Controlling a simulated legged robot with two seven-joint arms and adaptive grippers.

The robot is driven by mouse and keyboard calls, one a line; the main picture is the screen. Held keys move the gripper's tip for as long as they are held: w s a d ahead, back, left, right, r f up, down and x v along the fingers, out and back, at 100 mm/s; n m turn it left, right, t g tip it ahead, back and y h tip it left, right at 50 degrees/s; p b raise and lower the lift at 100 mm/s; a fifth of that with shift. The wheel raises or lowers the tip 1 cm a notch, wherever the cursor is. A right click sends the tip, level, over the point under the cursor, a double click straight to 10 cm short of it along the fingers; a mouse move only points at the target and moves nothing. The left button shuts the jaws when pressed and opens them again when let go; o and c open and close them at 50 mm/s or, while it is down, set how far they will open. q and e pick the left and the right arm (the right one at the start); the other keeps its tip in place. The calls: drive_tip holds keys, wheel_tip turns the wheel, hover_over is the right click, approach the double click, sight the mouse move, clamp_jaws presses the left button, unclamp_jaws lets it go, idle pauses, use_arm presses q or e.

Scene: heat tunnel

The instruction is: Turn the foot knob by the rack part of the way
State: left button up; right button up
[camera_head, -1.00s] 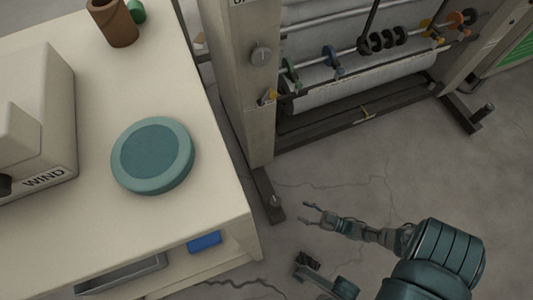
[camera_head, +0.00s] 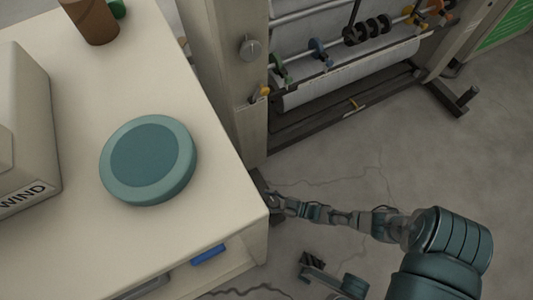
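The rack's dark foot (camera_head: 258,184) sticks out at the base of its near post, close to the table corner. The small foot knob on it, visible earlier, is now hidden or merged with the fingers of my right gripper (camera_head: 275,204). That gripper reaches in from the right, low over the foot, with its fingertips at the knob's place. Its fingers are small and partly unclear, so I cannot tell whether they are closed on the knob.
A cream table (camera_head: 225,185) with a teal round pad (camera_head: 148,160) stands close left of the gripper. The rack's post (camera_head: 235,100) carries a grey dial (camera_head: 250,48). A roll (camera_head: 345,78) lies across the rack.

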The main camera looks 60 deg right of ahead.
drive_tip(key=shift+d, duration=0.1)
drive_tip(key=c, duration=0.9)
drive_tip(key=shift+f, duration=0.1)
drive_tip(key=shift+s, duration=0.1)
drive_tip(key=shift+o, duration=0.2)
drive_tip(key=shift+s+f, duration=0.1)
drive_tip(key=shift+s, duration=0.05)
